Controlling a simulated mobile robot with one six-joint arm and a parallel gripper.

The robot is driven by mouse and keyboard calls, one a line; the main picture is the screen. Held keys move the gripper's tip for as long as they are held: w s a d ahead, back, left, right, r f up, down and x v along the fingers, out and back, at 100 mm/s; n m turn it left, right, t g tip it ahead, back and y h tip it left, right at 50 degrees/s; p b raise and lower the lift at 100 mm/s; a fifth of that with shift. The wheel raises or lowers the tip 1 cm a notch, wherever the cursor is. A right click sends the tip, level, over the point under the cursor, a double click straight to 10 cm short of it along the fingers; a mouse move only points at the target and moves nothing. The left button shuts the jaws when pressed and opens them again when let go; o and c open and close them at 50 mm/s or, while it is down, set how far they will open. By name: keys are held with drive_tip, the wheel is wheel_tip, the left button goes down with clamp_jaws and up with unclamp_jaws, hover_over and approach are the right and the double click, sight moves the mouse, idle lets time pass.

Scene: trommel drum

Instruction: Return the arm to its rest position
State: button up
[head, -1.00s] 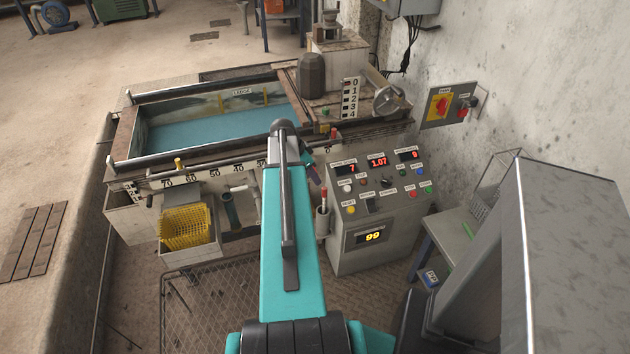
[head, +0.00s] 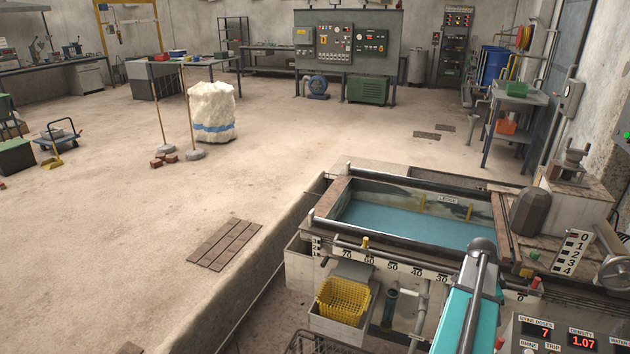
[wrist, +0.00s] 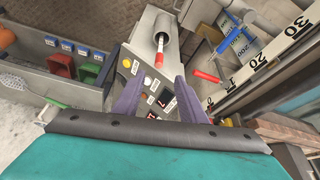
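My teal arm (head: 468,312) reaches up from the bottom edge of the head view, in front of the blue-filled tank. My gripper is mostly hidden behind the arm there. In the wrist view my gripper (wrist: 160,88) shows two purple fingers standing apart, with nothing between them. Beyond the fingers is the grey control panel (wrist: 128,66), tilted in the picture, with labelled buttons. A red-handled tool (wrist: 205,76) lies beyond the right finger, apart from it as far as I can tell.
The tank's front rail (head: 390,257) and number scale run close to my arm. The control panel (head: 555,337) is cut off at lower right. A white sack (head: 212,112) stands on the open floor at the left.

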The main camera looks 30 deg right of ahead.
drive_tip(key=w+a+f+n, duration=0.3)
drive_tip(key=w+a+f, duration=0.5)
drive_tip(key=w+a, duration=0.5)
drive_tip(key=w+a+f+n+y, duration=0.15)
drive_tip(key=a+f, duration=0.35)
drive_tip(key=a, duration=0.5)
drive_tip(key=w+a+f+n, duration=0.3)
drive_tip(key=a+f, duration=0.3)
drive_tip(key=a, duration=0.3)
drive_tip(key=s+a+f+n+g, duration=0.1)
drive_tip(key=s+a+f+n, duration=0.2)
drive_tip(key=a, duration=0.5)
drive_tip(key=s+a+f+n, duration=0.25)
drive_tip(key=a+f, duration=0.25)
drive_tip(key=a, duration=0.4)
drive_tip(key=s+a+f+n+g+y, duration=0.1)
drive_tip(key=s+a+f+n, duration=0.3)
drive_tip(key=s+a+n, duration=0.8)
drive_tip(key=shift+a+g+y, duration=0.3)
drive_tip(key=shift+a+y, duration=0.25)
drive_tip(key=shift+a, duration=0.05)
